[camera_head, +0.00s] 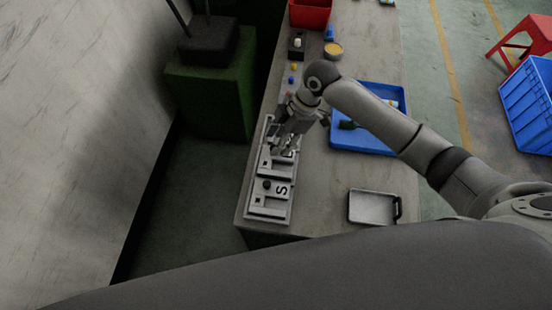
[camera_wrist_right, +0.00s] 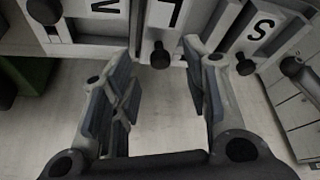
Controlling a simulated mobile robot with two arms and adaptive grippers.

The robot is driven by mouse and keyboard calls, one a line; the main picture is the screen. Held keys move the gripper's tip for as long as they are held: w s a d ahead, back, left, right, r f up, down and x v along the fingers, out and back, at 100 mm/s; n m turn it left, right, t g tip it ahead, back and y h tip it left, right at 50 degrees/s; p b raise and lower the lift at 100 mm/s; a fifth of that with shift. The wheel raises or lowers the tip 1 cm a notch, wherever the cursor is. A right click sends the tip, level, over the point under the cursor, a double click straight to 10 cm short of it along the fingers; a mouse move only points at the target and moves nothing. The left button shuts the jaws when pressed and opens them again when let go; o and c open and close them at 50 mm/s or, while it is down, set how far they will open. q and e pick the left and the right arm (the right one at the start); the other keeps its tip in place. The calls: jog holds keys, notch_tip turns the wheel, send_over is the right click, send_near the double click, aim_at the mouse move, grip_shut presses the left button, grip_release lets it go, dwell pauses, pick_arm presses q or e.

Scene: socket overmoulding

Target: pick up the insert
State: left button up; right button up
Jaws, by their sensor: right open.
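Flat light-grey inserts with black letters and round black knobs sit in a pale rack (camera_head: 253,212) along the table's left edge. The insert marked S (camera_head: 281,191) lies nearest in the head view and shows at the right of the wrist view (camera_wrist_right: 262,27). An insert marked L (camera_wrist_right: 166,14) is in the middle of the wrist view, its black knob (camera_wrist_right: 160,56) showing between and beyond my fingertips. Another lettered insert (camera_wrist_right: 108,8) is partly cut off at upper left. My right gripper (camera_wrist_right: 160,72) is open and empty, over the rack in the head view (camera_head: 285,150). My left gripper is out of view.
On the table are a blue tray (camera_head: 368,147), a small grey tray (camera_head: 372,207), a red bin (camera_head: 310,14) and a yellow round container (camera_head: 333,50). Small coloured parts lie behind the rack. Free table surface (camera_head: 320,190) lies right of the rack.

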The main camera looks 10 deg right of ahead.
aim_at(277, 161)
jog(key=shift+x, duration=1.3)
grip_shut()
jog(key=shift+r, duration=0.1)
